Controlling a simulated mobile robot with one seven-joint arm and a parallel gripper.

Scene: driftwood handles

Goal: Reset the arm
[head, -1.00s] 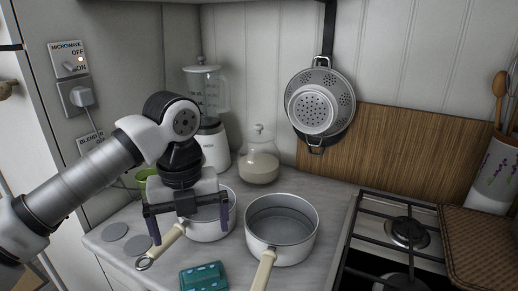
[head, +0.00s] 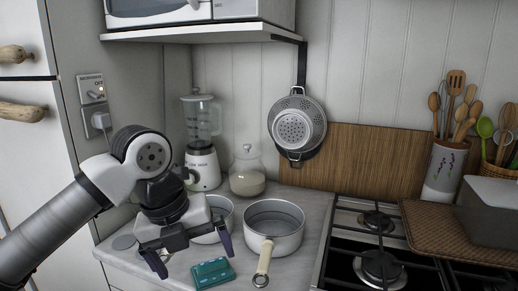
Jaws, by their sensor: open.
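My gripper (head: 194,258) is in the head view at the lower left, over the left end of the counter. Its two dark fingers are spread apart and point down, with nothing between them. It is in front of a pale saucepan (head: 226,209), hiding much of that pan. I cannot tell whether it touches the pan. My arm reaches in from the left edge, bent at the elbow.
A second saucepan (head: 274,226) stands to the right, its cream handle toward me. A teal patterned item (head: 212,273) lies near the front. A blender (head: 203,145) and glass jar (head: 247,172) stand behind.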

